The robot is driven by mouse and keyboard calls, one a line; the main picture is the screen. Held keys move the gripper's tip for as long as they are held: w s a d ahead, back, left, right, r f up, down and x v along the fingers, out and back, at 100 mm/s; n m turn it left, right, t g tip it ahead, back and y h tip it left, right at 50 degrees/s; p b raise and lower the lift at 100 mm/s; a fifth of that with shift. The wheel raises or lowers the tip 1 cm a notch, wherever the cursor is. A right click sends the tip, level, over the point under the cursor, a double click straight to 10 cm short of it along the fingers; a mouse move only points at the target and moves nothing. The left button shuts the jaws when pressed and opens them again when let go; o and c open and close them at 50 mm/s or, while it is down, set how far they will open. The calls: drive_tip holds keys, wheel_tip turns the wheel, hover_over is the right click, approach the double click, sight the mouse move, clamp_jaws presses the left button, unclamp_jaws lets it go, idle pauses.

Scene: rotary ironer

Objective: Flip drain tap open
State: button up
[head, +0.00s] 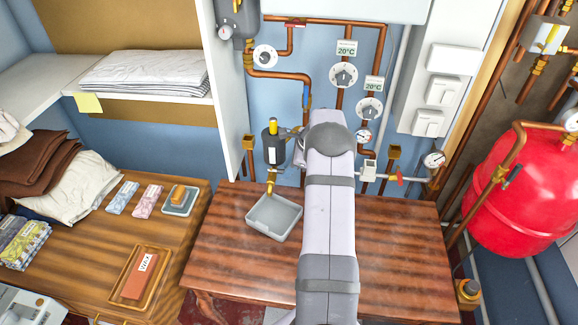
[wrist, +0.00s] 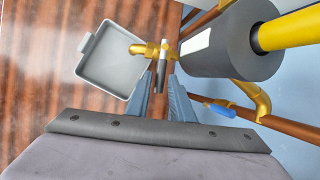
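The drain tap (head: 270,184) is a small brass fitting under a dark cylinder (head: 272,148) with a yellow top. In the wrist view the brass tap (wrist: 148,50) carries a short grey lever (wrist: 162,70) pointing toward my gripper. My gripper (wrist: 161,80) has two blue fingers set apart, with the lever's end in the gap between their tips. Space shows on both sides of the lever; I cannot tell whether either finger touches it. In the head view my arm hides most of the gripper.
A grey tray (head: 262,229) sits on the wooden bench under the tap; it also shows in the wrist view (wrist: 108,83). Copper pipes and dials (head: 344,75) line the wall behind. A red tank (head: 520,200) stands at right. The bench's right part is clear.

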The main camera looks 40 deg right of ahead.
drive_tip(key=shift+c, duration=0.4)
clamp_jaws()
drive_tip(key=shift+s+a, duration=0.1)
drive_tip(key=shift+a, duration=0.05)
drive_tip(key=a+m+h+p, duration=0.1)
drive_tip(key=m+p, duration=0.1)
drive_tip(key=p, duration=0.1)
drive_tip(key=s+a+m+h+p, duration=0.1)
drive_tip(key=m+p, duration=0.2)
drive_tip(key=a+m+h+p, duration=0.1)
drive_tip(key=a+m+p, duration=0.1)
drive_tip(key=m+p, duration=0.1)
drive_tip(key=shift+s+r+h+p, duration=0.1)
drive_tip(key=shift+s+h+p, duration=0.05)
drive_tip(key=shift+h+p, duration=0.2)
drive_tip(key=shift+a+m+p, duration=0.2)
drive_tip(key=shift+m+p, duration=0.3)
drive_tip(key=shift+p, duration=0.25)
